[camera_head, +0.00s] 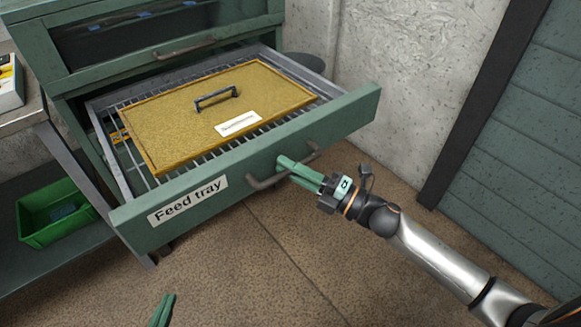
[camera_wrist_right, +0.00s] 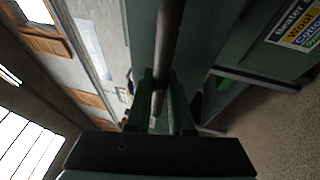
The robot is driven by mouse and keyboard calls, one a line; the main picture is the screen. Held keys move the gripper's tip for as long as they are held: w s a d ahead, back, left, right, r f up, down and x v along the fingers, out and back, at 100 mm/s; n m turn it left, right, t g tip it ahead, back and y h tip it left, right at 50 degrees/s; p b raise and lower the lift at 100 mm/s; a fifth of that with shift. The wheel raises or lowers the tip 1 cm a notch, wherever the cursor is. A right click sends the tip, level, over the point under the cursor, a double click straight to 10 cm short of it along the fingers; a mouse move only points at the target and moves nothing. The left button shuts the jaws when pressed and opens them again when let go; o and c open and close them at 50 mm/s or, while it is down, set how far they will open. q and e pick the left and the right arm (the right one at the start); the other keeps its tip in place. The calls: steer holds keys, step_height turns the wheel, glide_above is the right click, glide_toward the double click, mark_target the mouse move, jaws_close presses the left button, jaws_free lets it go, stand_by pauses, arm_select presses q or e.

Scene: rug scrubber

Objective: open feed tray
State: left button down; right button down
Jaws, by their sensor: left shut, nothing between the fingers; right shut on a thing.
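The feed tray (camera_head: 150,223) is a green drawer with a white "Feed tray" label, standing pulled out from the green cabinet. A yellow-brown board with a small dark handle lies on its wire rack. My right gripper (camera_head: 284,167) comes in from the right and is shut on the drawer's dark front handle (camera_head: 262,183). In the right wrist view the handle (camera_wrist_right: 168,45) runs as a dark bar between the fingers. My left gripper (camera_head: 164,309) is shut and empty, low at the bottom edge, with only its green fingertips showing.
A green bin (camera_head: 38,238) sits on a low shelf at left. A pale wall and green panelling stand at right. The brown floor before the drawer is clear apart from my arms.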

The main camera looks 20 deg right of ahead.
arm_select(q)
steer(key=shift+w+r, duration=0.15)
arm_select(e)
steer(key=c, duration=1.1)
jaws_free()
arm_select(q)
steer(key=shift+s+f+g, duration=0.3)
steer(key=shift+s+f, duration=0.2)
steer(key=shift+f, duration=0.4)
arm_select(e)
steer(key=v, duration=1.2)
steer(key=shift+s+d, duration=0.15)
arm_select(q)
steer(key=shift+r, duration=0.1)
arm_select(e)
steer(key=shift+f, duration=0.1)
